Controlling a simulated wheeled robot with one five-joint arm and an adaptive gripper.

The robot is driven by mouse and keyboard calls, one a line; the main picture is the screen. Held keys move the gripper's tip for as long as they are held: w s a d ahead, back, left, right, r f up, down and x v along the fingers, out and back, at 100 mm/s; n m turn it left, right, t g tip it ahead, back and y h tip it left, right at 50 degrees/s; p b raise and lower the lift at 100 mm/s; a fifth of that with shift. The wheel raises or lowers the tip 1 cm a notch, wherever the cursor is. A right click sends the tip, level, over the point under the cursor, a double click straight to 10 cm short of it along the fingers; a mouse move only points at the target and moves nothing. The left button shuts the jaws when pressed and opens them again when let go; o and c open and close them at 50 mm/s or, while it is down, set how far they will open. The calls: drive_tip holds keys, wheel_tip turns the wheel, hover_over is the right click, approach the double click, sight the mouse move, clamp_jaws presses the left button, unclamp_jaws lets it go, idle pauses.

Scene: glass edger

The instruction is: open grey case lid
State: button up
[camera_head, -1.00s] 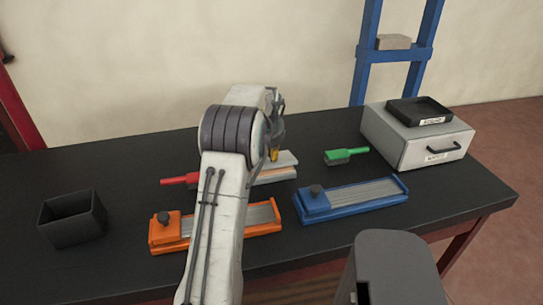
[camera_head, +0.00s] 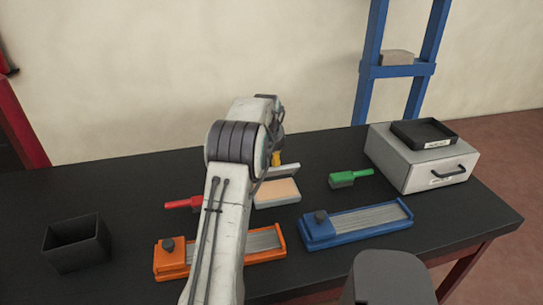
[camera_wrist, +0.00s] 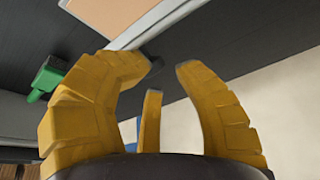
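The grey case (camera_head: 278,204) lies on the table just beyond my arm, its tan inside showing. Its lid (camera_head: 284,171) stands raised at the back edge, partly hidden by my arm. In the wrist view the tan inside (camera_wrist: 108,14) is at the top, with a pale edge (camera_wrist: 150,24) beside it. My gripper (camera_head: 277,158) is behind and above the lid. In the wrist view its yellow fingers (camera_wrist: 168,68) are spread, with nothing between them and their tips close to the pale edge. I cannot tell whether they touch it.
A red-handled brush (camera_head: 183,203) and an orange fixture (camera_head: 172,259) are left of the case. A green brush (camera_head: 350,178), a blue fixture (camera_head: 358,223) and a white drawer box (camera_head: 428,165) are right. A black bin (camera_head: 77,243) stands at left. The back-left table is clear.

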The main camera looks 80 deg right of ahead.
drive_tip(key=o, duration=0.3)
drive_tip(key=shift+f, duration=0.55)
drive_tip(key=shift+o, duration=0.2)
drive_tip(key=shift+r, duration=0.25)
